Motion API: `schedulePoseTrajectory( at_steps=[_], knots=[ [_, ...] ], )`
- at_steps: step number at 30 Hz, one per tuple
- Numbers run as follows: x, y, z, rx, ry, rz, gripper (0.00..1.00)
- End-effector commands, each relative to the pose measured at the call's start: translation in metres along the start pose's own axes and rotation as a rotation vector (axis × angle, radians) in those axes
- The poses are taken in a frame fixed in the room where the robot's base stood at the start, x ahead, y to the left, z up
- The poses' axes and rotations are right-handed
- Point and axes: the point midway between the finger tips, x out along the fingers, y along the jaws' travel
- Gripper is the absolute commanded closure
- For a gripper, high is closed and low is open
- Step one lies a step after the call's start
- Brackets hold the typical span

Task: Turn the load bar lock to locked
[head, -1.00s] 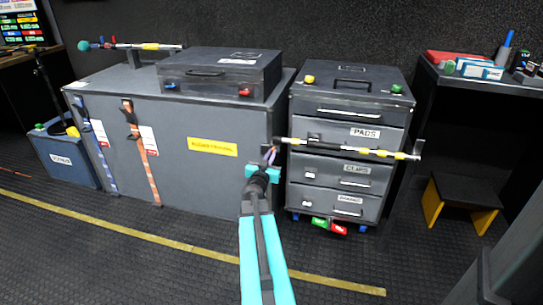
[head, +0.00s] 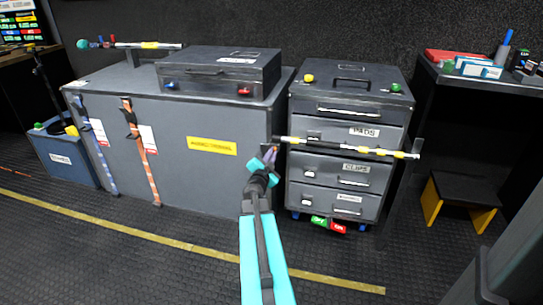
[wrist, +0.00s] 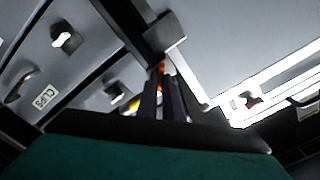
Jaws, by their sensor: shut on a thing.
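The load bar (head: 345,149), striped yellow, black and white, runs across the front of the drawer cabinet. Its left end meets a dark bracket near the large case. My gripper (head: 270,153) is at that left end, its dark fingers pointing up. In the wrist view my gripper (wrist: 160,78) has its fingers close together on a small orange piece, which I take to be the load bar lock (wrist: 161,67). Most of the lock is hidden by the fingers, so its setting cannot be read.
The grey drawer cabinet (head: 345,107) stands right of the large grey case (head: 190,175) with a yellow label. Green and red tags (head: 328,225) sit under the cabinet. A yellow-legged step stool (head: 461,200) is at right. The floor in front is clear.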

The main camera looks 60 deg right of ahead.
Motion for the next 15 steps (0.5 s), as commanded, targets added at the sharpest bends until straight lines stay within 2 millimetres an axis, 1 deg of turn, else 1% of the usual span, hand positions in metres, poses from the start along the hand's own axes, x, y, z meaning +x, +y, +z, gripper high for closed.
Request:
schedulePoseTrajectory(
  at_steps=[15],
  knots=[
    [-0.0008, 0.0039, 0.0031, 0.488, -0.002, 0.0, 1.0]
  ],
)
